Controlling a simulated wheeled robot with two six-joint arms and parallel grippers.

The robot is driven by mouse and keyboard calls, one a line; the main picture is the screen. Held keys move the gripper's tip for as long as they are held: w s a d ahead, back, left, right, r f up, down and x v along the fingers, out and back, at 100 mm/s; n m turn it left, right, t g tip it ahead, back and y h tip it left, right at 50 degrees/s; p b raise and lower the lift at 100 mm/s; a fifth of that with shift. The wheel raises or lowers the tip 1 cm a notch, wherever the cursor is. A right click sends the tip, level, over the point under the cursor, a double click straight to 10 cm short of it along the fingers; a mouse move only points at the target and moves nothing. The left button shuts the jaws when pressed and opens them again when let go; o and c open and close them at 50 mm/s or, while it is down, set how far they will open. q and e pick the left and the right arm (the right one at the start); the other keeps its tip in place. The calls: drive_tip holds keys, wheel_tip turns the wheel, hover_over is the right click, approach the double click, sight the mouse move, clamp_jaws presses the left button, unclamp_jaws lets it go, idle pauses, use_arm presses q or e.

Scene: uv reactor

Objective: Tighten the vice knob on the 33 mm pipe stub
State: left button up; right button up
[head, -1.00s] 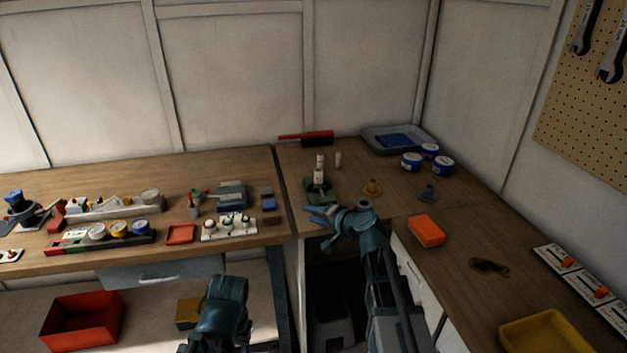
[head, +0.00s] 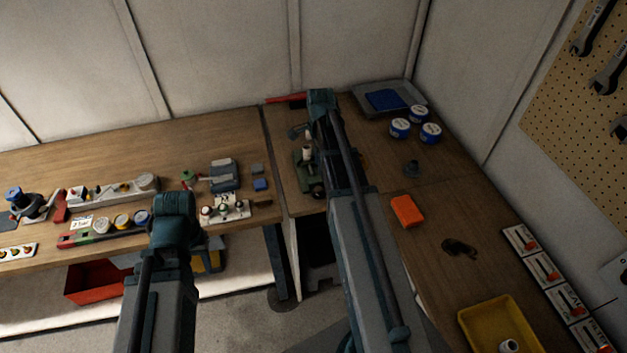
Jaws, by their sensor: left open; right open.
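The green vice (head: 303,173) stands on the middle bench, partly covered by my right arm. A white pipe stub (head: 307,152) is upright at the vice. A dark round part at the vice's front (head: 318,191) may be its knob; it is too small to be sure.
A yellow tray (head: 468,322) is at lower right. The left bench holds several small parts and racks.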

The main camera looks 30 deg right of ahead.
sight(319, 188)
drive_tip(key=shift+f, duration=0.15)
wheel_tip(319, 188, down, 14)
drive_tip(key=b, duration=1.4)
drive_tip(key=shift+r, duration=0.2)
clamp_jaws()
